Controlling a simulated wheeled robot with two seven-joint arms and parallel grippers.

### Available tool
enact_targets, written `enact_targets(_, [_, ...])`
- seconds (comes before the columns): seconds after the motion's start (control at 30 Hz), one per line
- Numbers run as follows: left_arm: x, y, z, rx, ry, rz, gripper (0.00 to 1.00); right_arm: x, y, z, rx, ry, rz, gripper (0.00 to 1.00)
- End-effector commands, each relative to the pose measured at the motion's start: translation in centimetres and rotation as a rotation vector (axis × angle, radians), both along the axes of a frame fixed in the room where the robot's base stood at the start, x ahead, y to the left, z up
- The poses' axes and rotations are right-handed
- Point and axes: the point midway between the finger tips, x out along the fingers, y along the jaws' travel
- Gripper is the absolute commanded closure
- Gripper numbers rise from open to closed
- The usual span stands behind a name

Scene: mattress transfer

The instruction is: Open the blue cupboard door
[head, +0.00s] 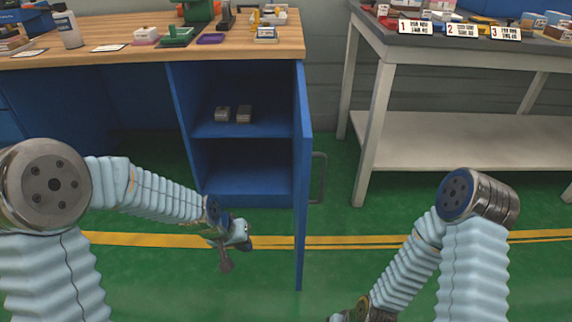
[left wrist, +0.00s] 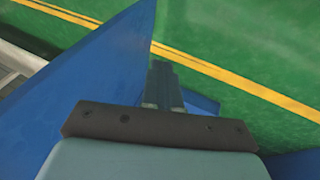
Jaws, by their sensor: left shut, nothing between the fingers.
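The blue cupboard door (head: 301,170) stands swung wide open, nearly edge-on in the head view, with its dark handle (head: 319,178) on its right side. The cupboard's inside (head: 235,172) is exposed, with a shelf (head: 240,130). My left gripper (head: 226,266) is shut and empty, low in front of the cupboard, left of the door on its inner side. In the left wrist view its closed fingers (left wrist: 163,84) show beside the blue door panel (left wrist: 85,80). My right arm's end is at the bottom edge of the head view; its fingertips are cut off.
Two small grey items (head: 233,114) lie on the cupboard shelf. A wooden worktop (head: 140,58) with tools and boxes is above. A grey table (head: 440,50) with numbered signs stands at right. The green floor (head: 270,275) in front is clear, crossed by yellow lines.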

Motion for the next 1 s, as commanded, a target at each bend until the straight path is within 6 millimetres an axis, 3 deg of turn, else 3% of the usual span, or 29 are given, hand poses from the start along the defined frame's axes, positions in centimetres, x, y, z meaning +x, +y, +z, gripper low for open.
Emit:
enact_targets(0.03, [0.9, -0.5, 3.3, -0.008, -0.031, -0.01, 1.0, 0.0, 0.1, 0.7, 0.001, 0.0, 0.001, 1.0])
enact_targets(0.13, [2.0, -1.3, 9.5, -0.029, -0.077, -0.033, 1.0, -0.1, 0.2, 1.4, 0.003, 0.002, 0.004, 1.0])
enact_targets(0.3, [1.9, -2.6, 20.9, -0.081, -0.15, -0.079, 1.0, -0.2, 0.5, 2.5, 0.007, 0.003, 0.009, 1.0])
enact_targets(0.43, [0.7, -2.9, 26.8, -0.116, -0.181, -0.109, 1.0, -0.3, 0.7, 3.0, 0.01, 0.004, 0.012, 1.0])
enact_targets(0.53, [0.4, -3.0, 28.0, -0.126, -0.186, -0.119, 1.0, -0.3, 0.7, 3.0, 0.01, 0.003, 0.013, 1.0])
enact_targets(0.63, [0.6, -3.4, 27.4, -0.127, -0.184, -0.12, 1.0, -0.3, 0.7, 2.9, 0.01, 0.003, 0.013, 1.0])
enact_targets(1.0, [3.4, -6.8, 21.3, -0.124, -0.182, -0.12, 1.0, -0.2, 0.5, 2.2, 0.006, 0.002, 0.009, 1.0])
